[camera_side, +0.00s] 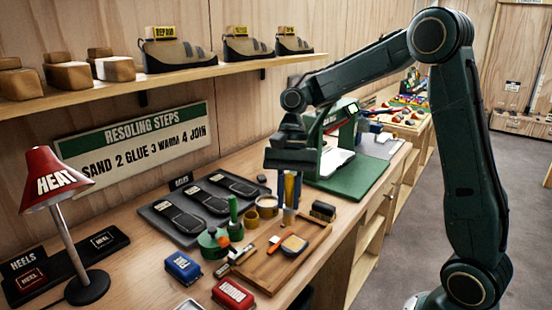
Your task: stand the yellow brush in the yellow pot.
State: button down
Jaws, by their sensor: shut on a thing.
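My gripper (289,190) points down over the work board, its fingers shut around an upright yellow brush (290,186). The brush's lower end shows below the fingers, over or near the board's back edge; I cannot tell whether it touches anything. The small yellow pot (250,219) stands on the bench left of the brush, apart from it. Its inside is hard to make out. A wider tan pot (266,207) stands just behind it, between it and the brush.
A green pot (208,246) and an upright green brush (233,212) stand left of the yellow pot. A wooden board (262,268) with tools lies in front. A black tray of soles (160,212) is behind left. Blue (183,268) and red (233,293) blocks lie in front.

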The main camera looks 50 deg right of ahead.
jog(key=shift+w, duration=0.1)
jog(key=w+d+m+t, duration=0.1)
jog(key=w+d+m, duration=0.1)
jog(key=w, duration=0.6)
jog(key=w+d+m+t, duration=0.1)
jog(key=w+d+m, duration=0.1)
jog(key=w, duration=0.6)
jog(key=shift+d+r+m+y, duration=0.15)
jog(key=shift+d+m+y, duration=0.2)
jog(key=shift+m, duration=0.45)
jog(key=shift+a+f, duration=0.1)
jog(key=shift+f, duration=0.1)
jog(key=shift+f, duration=4.75)
jog(key=c, duration=1.2)
grip_release()
